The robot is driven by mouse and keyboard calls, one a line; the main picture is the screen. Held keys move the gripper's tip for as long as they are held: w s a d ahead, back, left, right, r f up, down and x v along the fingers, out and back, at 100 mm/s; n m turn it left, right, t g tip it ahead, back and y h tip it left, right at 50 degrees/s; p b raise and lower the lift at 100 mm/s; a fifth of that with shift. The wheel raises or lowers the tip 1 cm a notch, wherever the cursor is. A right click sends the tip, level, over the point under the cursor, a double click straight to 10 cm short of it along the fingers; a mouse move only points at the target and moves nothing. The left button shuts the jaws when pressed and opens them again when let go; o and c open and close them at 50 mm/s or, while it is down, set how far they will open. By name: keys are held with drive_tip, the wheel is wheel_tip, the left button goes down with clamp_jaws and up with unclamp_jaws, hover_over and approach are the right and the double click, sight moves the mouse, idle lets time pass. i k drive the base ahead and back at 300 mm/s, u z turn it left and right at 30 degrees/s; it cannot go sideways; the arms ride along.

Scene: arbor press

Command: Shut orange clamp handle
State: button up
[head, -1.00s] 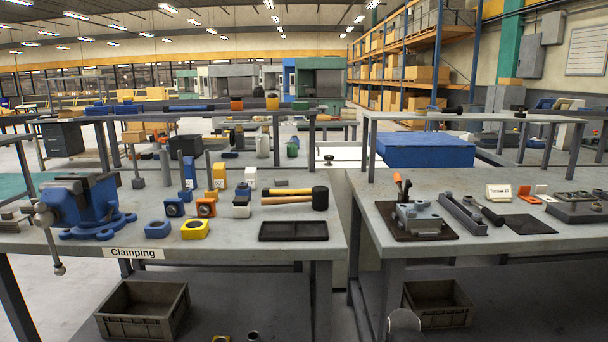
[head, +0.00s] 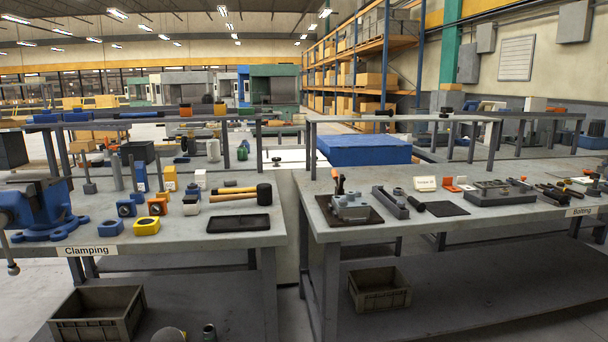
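A small upright handle with an orange grip (head: 340,184) stands on a grey metal fixture (head: 352,207) on the right workbench. It appears raised rather than lying flat. The fixture sits on a dark square plate (head: 322,212) near the bench's left front corner. The handle is small in the head view, so its hinge and clamp arm cannot be made out. My gripper is not in view.
The right workbench (head: 470,221) also bears a grey channel (head: 390,203), a dark mat (head: 447,209) and a sign reading "Bolting" (head: 581,211). The left workbench (head: 190,240) carries a blue vise (head: 38,208) and mallet (head: 250,194). A narrow gap separates the benches.

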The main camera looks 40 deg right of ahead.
sight(333, 172)
drive_tip(key=z, duration=0.4)
drive_tip(key=i, duration=1)
drive_tip(key=u, duration=0.35)
